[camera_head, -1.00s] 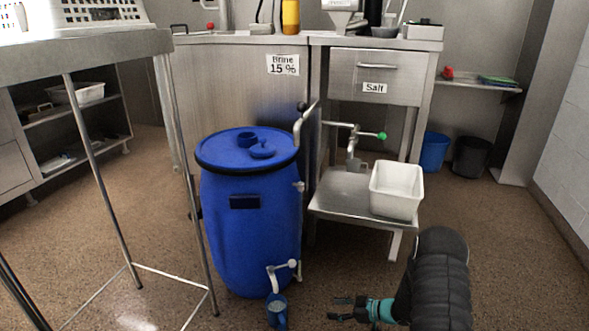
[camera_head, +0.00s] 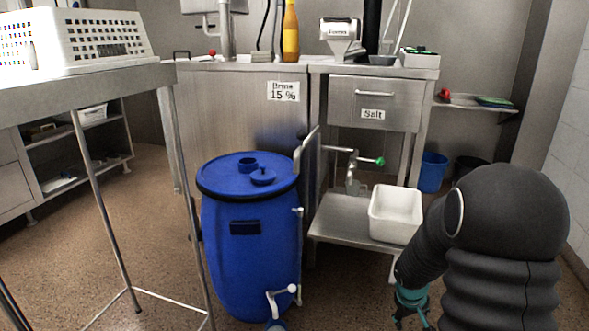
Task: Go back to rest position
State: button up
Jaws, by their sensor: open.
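My gripper (camera_head: 412,322) is at the bottom edge of the head view, right of centre, pointing down below my dark arm. Its fingers are partly cut off by the frame edge. It appears open, and I see nothing between the fingers. It is in front of the steel stand and apart from the blue barrel (camera_head: 247,250).
A white tub (camera_head: 396,214) stands on the low steel shelf (camera_head: 345,222). A blue vessel (camera_head: 277,326) shows under the barrel's tap. A steel table (camera_head: 90,82) with a white perforated basket (camera_head: 100,38) is at left. Open floor lies between barrel and arm.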

jog(key=s+a+r+t+y+p, duration=0.1)
jog(key=s+a+r, duration=0.4)
jog(key=r, duration=0.5)
jog(key=s+a+r+m+t+p, duration=0.1)
jog(key=s+a+r, duration=0.4)
jog(key=s+r, duration=0.5)
jog(key=s+a+r+m+t+y+p, duration=0.1)
jog(key=s+a+r+p, duration=0.2)
jog(key=s+r, duration=0.5)
notch_tip(320, 180, up, 3)
jog(key=shift+s+a+f+y+p, duration=0.15)
jog(key=shift+s+a+y+p, duration=0.15)
jog(key=shift+a, duration=0.6)
